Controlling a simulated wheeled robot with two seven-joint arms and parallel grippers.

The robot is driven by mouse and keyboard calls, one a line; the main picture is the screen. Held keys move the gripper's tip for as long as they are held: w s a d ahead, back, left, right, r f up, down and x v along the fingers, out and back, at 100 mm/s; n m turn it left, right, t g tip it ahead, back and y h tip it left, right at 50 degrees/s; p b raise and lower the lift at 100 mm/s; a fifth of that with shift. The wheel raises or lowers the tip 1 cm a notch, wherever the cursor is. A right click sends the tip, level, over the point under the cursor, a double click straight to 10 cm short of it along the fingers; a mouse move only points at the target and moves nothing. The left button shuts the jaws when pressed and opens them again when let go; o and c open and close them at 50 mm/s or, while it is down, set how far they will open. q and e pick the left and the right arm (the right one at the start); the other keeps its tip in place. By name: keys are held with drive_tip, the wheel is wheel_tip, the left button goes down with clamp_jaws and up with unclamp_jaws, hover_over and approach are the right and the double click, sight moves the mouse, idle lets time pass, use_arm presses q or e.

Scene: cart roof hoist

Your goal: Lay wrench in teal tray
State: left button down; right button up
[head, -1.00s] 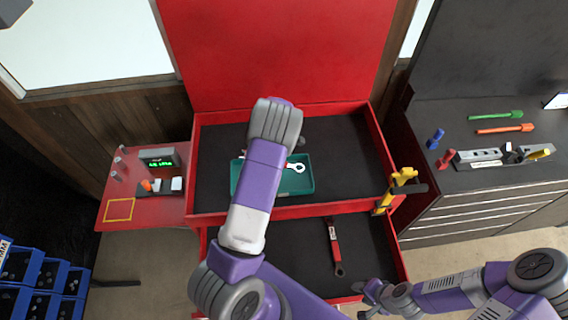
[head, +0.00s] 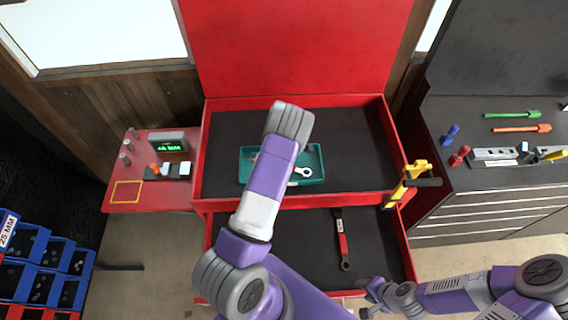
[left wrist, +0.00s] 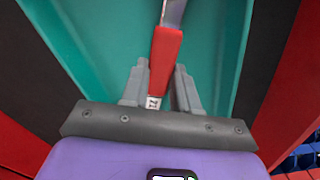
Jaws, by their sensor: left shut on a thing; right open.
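The teal tray (head: 314,157) sits in the black-lined upper compartment of the red cart, partly hidden behind my left arm. In the left wrist view my left gripper (left wrist: 161,85) is shut on the red handle of a wrench (left wrist: 165,52), with the teal tray (left wrist: 105,45) around and below it. I cannot tell whether the wrench touches the tray floor. A silver ring end (head: 303,172) shows over the tray in the head view and seems to belong to this wrench. My right gripper (head: 372,297) is open, at the front right of the lower drawer.
Another red-handled wrench (head: 342,238) lies in the open lower drawer (head: 290,250). A yellow and black tool (head: 410,182) is at the cart's right edge. A red side shelf (head: 150,198) holds a green display. Blue bins (head: 25,240) stand left; a grey tool bench (head: 480,200) stands right.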

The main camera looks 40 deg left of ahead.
use_arm(q)
drive_tip(key=shift+f, duration=0.1)
use_arm(e)
drive_tip(key=shift+f, duration=0.15)
use_arm(q)
drive_tip(key=c, duration=0.8)
unclamp_jaws()
drive_tip(key=shift+c, duration=0.2)
wheel_tip(320, 180, up, 4)
drive_tip(key=p, duration=0.2)
drive_tip(key=shift+p, duration=0.3)
use_arm(e)
wheel_tip(320, 180, up, 3)
drive_tip(key=shift+f, duration=0.1)
use_arm(q)
wheel_tip(320, 180, up, 8)
